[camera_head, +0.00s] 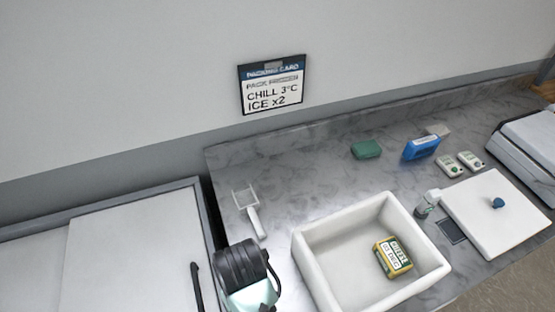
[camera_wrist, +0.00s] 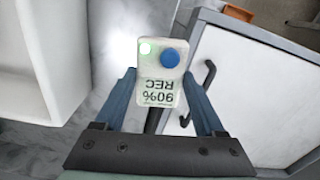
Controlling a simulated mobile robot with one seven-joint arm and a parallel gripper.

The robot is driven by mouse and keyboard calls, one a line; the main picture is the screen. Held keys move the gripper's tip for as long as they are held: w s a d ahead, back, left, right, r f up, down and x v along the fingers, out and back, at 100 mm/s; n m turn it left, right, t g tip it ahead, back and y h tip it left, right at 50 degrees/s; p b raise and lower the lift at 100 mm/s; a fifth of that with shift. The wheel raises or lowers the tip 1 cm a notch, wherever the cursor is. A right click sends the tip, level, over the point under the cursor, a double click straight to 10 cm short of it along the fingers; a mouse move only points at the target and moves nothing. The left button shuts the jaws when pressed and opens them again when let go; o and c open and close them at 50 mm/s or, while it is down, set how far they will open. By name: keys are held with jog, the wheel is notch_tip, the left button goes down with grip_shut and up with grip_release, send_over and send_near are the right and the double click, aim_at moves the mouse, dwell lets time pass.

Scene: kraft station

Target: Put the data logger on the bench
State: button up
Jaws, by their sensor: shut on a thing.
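My gripper (camera_wrist: 160,95) is shut on the data logger (camera_wrist: 161,88) in the wrist view. The logger is a small white device with a blue button, a lit green light and an upside-down label reading "90% REC". It is held between the two blue-grey fingers. The bench (camera_head: 310,170) is a grey marbled top in the head view. The wrist view shows the logger over the gap between bench and white-lidded unit; its height is unclear. In the head view my arm shows at the bottom, and the held logger cannot be made out.
A white open box (camera_head: 318,240) holds a yellow-green pack (camera_head: 393,257). A scoop (camera_head: 247,208), green pack (camera_head: 366,148), blue pack (camera_head: 421,147) and two small white devices (camera_head: 453,167) lie on the bench. A white lid (camera_head: 497,215) lies right. Bare bench shows behind the box.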

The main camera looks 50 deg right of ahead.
jog(key=s+d+f+m+b, duration=0.1)
jog(key=s+d+m, duration=0.1)
jog(key=s+d, duration=0.25)
jog(key=f, duration=0.7)
jog(key=f+p, duration=0.1)
jog(key=f, duration=0.2)
jog(key=shift+s+a+f, duration=0.15)
jog(key=shift+s, duration=0.1)
jog(key=shift+f, duration=0.2)
jog(key=o, duration=1.4)
jog(key=shift+r, duration=0.1)
notch_tip(320, 180, up, 12)
jog(key=shift+r+b, duration=0.15)
jog(key=shift+b, duration=0.15)
